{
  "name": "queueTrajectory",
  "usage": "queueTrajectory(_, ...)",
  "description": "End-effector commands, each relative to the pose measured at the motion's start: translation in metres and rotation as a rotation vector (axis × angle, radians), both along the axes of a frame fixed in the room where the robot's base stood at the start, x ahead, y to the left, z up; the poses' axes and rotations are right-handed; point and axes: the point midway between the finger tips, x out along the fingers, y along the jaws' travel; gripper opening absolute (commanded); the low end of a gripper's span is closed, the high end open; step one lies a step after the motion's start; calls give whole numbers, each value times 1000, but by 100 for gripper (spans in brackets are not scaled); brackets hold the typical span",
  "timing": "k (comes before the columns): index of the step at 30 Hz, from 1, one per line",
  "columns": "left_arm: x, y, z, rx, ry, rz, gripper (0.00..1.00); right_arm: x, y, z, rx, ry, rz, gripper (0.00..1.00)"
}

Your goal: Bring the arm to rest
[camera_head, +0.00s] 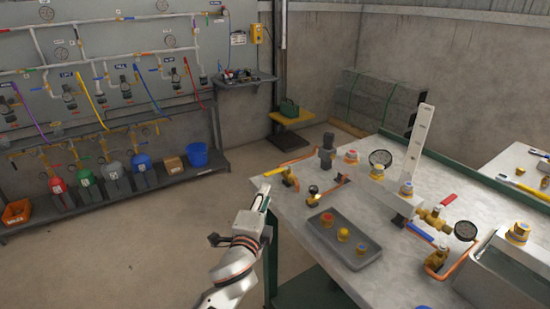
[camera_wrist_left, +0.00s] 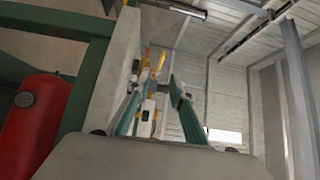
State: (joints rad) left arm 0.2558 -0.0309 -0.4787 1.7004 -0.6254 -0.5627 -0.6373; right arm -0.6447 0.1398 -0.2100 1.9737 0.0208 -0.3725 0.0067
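My left arm, white and grey, comes up from the bottom of the head view. Its gripper (camera_head: 263,197) points away from me beside the left edge of the metal-topped workbench (camera_head: 400,270). In the left wrist view the two fingers of this gripper (camera_wrist_left: 155,85) stand apart, with nothing held between them. Blurred pipe fittings of the bench show beyond the fingers. My right gripper is in neither view.
A grey tray (camera_head: 338,251) with several yellow fittings lies on the bench. Brass valves and gauges (camera_head: 381,158) stand around it. A red cylinder (camera_wrist_left: 36,115) is left in the wrist view. Open floor (camera_head: 150,240) lies left of the arm.

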Motion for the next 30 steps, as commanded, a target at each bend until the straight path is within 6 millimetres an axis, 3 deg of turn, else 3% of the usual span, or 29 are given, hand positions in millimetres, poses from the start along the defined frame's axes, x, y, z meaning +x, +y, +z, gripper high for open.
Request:
queueTrajectory(4, -18, 10, -37, -87, 74, -1, 22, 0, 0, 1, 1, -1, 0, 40)
queueTrajectory(8, -60, 30, -101, -273, 212, 11, 22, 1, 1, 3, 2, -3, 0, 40)
queueTrajectory(12, -123, 56, -172, -522, 377, 56, 22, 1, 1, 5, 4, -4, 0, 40)
queueTrajectory(18, -227, 91, -247, -875, 584, 171, 22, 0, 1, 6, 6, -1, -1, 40)
queueTrajectory(24, -312, 118, -285, -1142, 714, 298, 22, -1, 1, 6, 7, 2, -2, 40)
queueTrajectory(27, -336, 126, -292, -1215, 744, 340, 22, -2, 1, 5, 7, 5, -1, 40)
queueTrajectory(30, -347, 129, -295, -1253, 756, 359, 22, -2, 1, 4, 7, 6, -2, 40)
